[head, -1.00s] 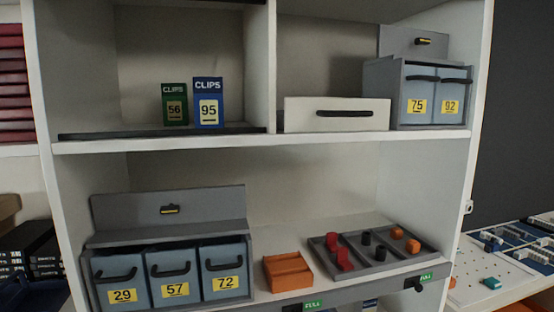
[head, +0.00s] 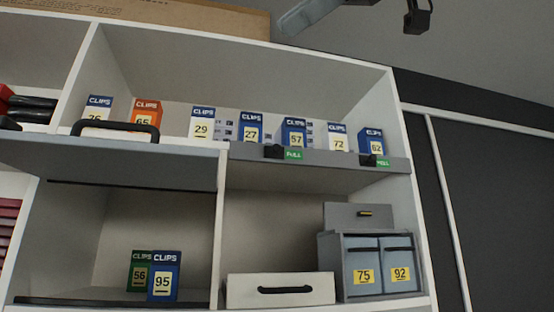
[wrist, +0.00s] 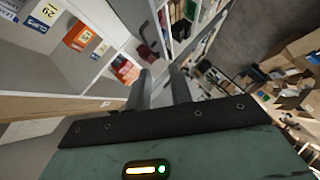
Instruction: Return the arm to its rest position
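My gripper (wrist: 160,73) shows in the wrist view. Its two dark fingers stand apart with a gap between them, and nothing is held. The fingers point past the shelf edge, with shelf compartments to the left and open floor to the upper right. In the wrist view an orange box (wrist: 78,37) sits in a compartment left of the fingers, clear of them.
The white shelf unit (head: 222,200) fills most of the head view. Its upper level holds several numbered clips boxes (head: 202,122). A grey two-drawer unit (head: 367,215) and a white drawer (head: 281,290) stand lower. Brown cartons (wrist: 297,45) lie right in the wrist view.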

